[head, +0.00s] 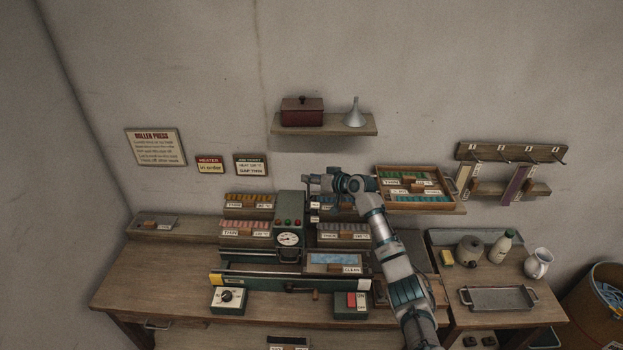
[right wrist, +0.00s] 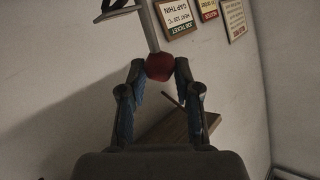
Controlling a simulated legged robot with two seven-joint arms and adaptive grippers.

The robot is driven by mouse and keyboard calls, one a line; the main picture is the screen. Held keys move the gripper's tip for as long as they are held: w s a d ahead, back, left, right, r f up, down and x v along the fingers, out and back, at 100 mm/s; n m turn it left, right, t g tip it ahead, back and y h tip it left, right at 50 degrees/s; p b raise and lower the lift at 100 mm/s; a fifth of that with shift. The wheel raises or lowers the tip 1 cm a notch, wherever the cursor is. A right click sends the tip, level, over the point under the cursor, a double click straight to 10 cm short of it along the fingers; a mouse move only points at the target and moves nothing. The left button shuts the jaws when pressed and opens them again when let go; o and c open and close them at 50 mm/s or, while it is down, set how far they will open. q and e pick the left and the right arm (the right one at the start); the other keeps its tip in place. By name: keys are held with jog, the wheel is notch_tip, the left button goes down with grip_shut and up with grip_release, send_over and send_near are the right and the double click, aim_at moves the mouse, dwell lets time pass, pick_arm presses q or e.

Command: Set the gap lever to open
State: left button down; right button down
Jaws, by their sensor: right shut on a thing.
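In the right wrist view, the gap lever (right wrist: 149,27) is a pale metal rod ending in a red knob (right wrist: 159,67). My right gripper (right wrist: 160,72) is shut on the red knob, with a finger on either side of it. The lever and knob cannot be made out there, and the lever's setting cannot be read. My left gripper is not in view.
Parts trays stand around the press, with a wooden tray (head: 444,206) to the right of my right arm. A wall shelf (head: 352,131) holds a red box (head: 302,112) and a funnel (head: 354,110) above. The left part of the bench (head: 160,285) is clear.

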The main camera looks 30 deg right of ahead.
jog(key=shift+w+d+r, duration=0.1)
jog(key=shift+d+r, duration=0.15)
jog(key=shift+r, duration=0.3)
jog(key=c, duration=1.2)
grip_release()
jog(key=o, duration=0.3)
jog(key=shift+w+f, duration=0.1)
jog(key=shift+o, duration=0.2)
jog(key=shift+w+d+f, duration=0.15)
jog(key=shift+d+f, duration=0.15)
jog(key=shift+f, duration=0.15)
jog(key=shift+a, duration=0.1)
jog(key=shift+s+a+r, duration=0.1)
jog(key=shift+s+a, duration=0.1)
jog(key=shift+a, duration=0.05)
